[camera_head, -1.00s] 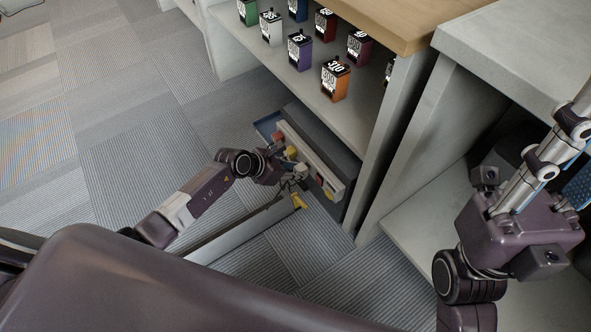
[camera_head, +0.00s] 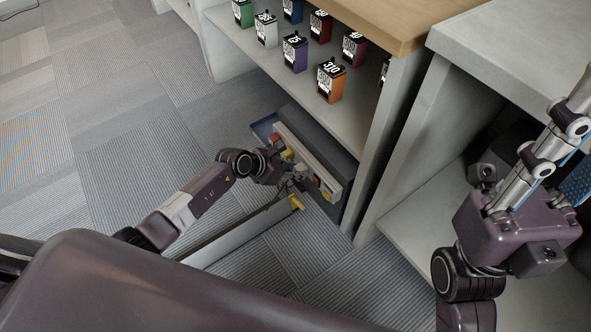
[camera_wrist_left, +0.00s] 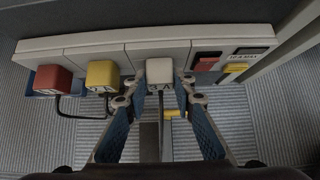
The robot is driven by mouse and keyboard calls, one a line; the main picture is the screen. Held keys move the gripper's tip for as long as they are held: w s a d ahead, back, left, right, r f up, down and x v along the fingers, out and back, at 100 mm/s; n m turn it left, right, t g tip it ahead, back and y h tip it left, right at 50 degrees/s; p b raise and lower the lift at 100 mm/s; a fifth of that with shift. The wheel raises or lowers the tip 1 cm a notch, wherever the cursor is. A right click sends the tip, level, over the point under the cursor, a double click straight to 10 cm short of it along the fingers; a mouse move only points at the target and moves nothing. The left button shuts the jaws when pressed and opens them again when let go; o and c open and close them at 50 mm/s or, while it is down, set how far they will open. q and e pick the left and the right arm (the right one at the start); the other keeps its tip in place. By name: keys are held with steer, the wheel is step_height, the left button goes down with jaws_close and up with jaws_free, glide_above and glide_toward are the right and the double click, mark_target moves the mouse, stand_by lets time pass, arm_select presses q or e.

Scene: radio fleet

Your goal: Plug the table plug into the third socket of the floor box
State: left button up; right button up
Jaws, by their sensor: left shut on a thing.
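The floor box (camera_wrist_left: 225,44) is a long light-grey strip beneath the shelf, also in the head view (camera_head: 334,189). In the left wrist view, a red plug (camera_wrist_left: 53,79) sits at its first position and a yellow plug (camera_wrist_left: 102,75) at its second. A white plug (camera_wrist_left: 159,71) is at the third position, between the fingertips of my left gripper (camera_wrist_left: 161,86). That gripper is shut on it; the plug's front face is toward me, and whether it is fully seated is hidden. My right gripper (camera_head: 545,165) is at the right of the head view, away from the box; its fingertips are unclear.
Right of the white plug, the strip has a dark-red panel (camera_wrist_left: 206,61) and a small display (camera_wrist_left: 250,51). A yellow piece (camera_head: 296,203) shows by my left gripper. Ink boxes, one orange (camera_head: 331,82), stand on the shelf above. Carpet (camera_head: 100,120) is clear at left.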

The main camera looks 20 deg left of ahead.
arm_select(q)
steer(key=shift+w, duration=0.1)
stand_by(0.3)
steer(key=o, duration=1.2)
steer(key=shift+d, duration=0.1)
steer(key=v, duration=1.2)
